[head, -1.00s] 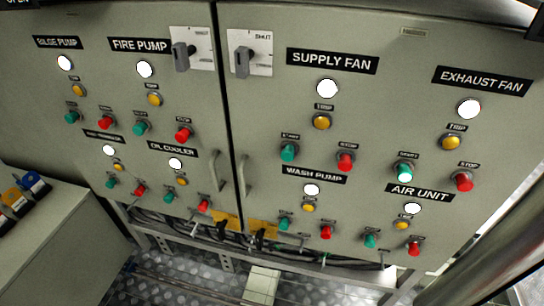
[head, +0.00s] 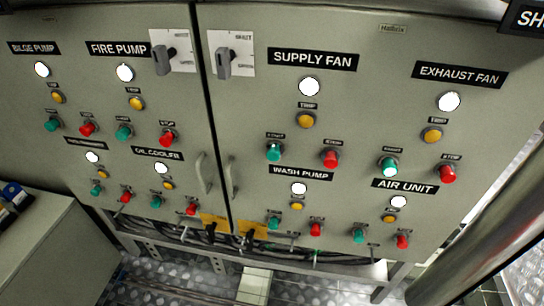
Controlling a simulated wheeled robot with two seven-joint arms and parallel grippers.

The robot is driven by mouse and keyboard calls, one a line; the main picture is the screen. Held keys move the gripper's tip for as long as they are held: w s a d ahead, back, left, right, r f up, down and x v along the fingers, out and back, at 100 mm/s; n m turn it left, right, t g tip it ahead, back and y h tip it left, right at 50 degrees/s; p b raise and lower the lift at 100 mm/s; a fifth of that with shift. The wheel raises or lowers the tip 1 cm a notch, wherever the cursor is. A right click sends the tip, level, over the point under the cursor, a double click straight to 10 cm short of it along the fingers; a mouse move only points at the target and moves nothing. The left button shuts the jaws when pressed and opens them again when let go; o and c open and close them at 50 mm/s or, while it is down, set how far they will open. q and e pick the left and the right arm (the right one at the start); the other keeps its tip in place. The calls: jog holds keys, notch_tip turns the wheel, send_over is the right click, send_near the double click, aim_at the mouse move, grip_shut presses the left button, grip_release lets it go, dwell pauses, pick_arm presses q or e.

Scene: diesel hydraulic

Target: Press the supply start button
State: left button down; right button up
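The supply fan group sits on the right cabinet door in the head view, under the black SUPPLY FAN label (head: 313,60). Its green start button (head: 274,152) is at the lower left of the group, and its red stop button (head: 330,158) is at the lower right. A yellow trip button (head: 306,120) and a white lamp (head: 309,86) are above them. Nothing covers the start button. Neither of my grippers shows in the head view.
The exhaust fan start button (head: 390,166) is to the right, and the wash pump start button (head: 274,222) is below. Door handles (head: 203,174) stick out near the centre seam. A metal pole (head: 475,235) stands at the right. A grey box (head: 45,250) is at the lower left.

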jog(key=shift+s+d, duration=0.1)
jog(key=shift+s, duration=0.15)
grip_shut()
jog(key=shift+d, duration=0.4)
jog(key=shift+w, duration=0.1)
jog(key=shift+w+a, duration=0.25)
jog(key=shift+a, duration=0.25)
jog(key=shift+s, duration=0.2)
